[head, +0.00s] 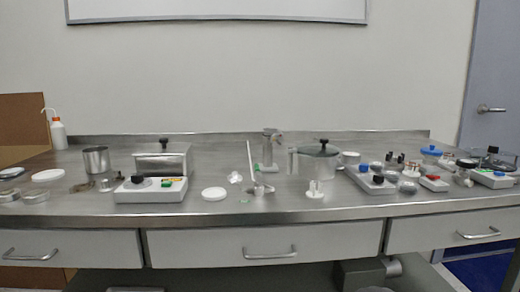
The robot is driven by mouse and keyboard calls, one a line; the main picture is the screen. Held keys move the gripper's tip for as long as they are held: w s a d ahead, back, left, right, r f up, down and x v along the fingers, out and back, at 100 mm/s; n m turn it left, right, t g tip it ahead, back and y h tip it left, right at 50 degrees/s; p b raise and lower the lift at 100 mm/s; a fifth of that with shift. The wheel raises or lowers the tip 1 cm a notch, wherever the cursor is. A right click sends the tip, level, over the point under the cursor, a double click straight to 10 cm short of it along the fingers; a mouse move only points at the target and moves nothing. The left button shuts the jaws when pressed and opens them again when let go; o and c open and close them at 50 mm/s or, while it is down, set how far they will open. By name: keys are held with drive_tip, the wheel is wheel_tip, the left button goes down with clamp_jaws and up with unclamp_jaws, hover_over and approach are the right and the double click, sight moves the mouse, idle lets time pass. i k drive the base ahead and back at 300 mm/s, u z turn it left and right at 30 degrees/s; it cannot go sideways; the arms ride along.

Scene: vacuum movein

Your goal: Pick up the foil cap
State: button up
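I cannot tell for certain which thing is the foil cap, as the small items are tiny and blurred in the head view. A small shiny silvery piece (262,190) lies near the middle of the steel bench (110,208), by the foot of a thin upright white rod (250,155). Another shiny, low, round metal piece (35,197) sits near the front edge at the left. My gripper is not in view.
A beaker-like metal cup (96,160), a metal box (160,160) and a lidded pot (319,161) stand toward the back. A white device (150,191) sits front left. Devices and small parts crowd the right.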

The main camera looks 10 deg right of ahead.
sight(235, 177)
drive_tip(key=z, duration=0.4)
drive_tip(key=i, duration=0.55)
drive_tip(key=u, duration=1.9)
